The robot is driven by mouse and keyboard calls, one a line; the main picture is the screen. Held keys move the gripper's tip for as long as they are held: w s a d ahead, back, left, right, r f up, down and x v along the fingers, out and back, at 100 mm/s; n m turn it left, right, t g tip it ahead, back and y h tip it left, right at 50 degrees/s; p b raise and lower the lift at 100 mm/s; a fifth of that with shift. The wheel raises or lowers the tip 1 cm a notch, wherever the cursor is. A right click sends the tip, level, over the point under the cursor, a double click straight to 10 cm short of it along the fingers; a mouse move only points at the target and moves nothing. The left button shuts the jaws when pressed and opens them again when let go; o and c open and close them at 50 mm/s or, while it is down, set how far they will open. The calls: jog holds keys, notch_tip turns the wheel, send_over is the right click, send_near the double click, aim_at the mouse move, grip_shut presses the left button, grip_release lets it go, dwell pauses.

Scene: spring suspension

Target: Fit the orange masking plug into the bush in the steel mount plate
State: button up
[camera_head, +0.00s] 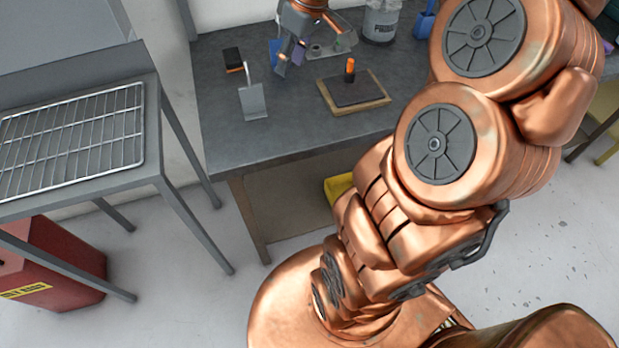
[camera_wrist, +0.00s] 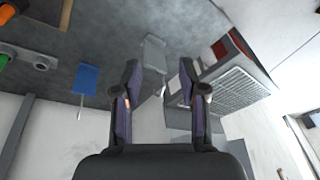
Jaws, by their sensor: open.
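The orange masking plug (camera_head: 350,66) stands upright on a dark mat on a wooden board (camera_head: 378,99); its lower part looks black. Behind it on the bench is a steel plate (camera_head: 343,44) with round fittings, partly hidden by my gripper, which looks like the mount plate. An orange end (camera_wrist: 25,6) shows at that view's top left corner, apparently the plug.
A labelled container (camera_head: 381,22) stands at the back. A blue item (camera_wrist: 86,78) lies near my gripper. The bench's front left is clear. A wire rack (camera_head: 75,130) is further left.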

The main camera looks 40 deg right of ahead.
jog(key=s+a+f+g, duration=0.2)
jog(key=s+a, duration=0.7)
jog(key=a, duration=0.2)
jog(key=s+a+f+m+g+h, duration=0.1)
jog(key=s+f, duration=0.2)
jog(key=s, duration=0.5)
jog(key=s+a+f+m+g+h, duration=0.1)
jog(key=s+a+f+m, duration=0.1)
jog(key=s, duration=0.5)
jog(key=shift+s+a+f+m, duration=0.2)
jog(key=shift+s+f+m, duration=0.15)
jog(key=shift+f, duration=0.1)
jog(key=shift+a, duration=0.15)
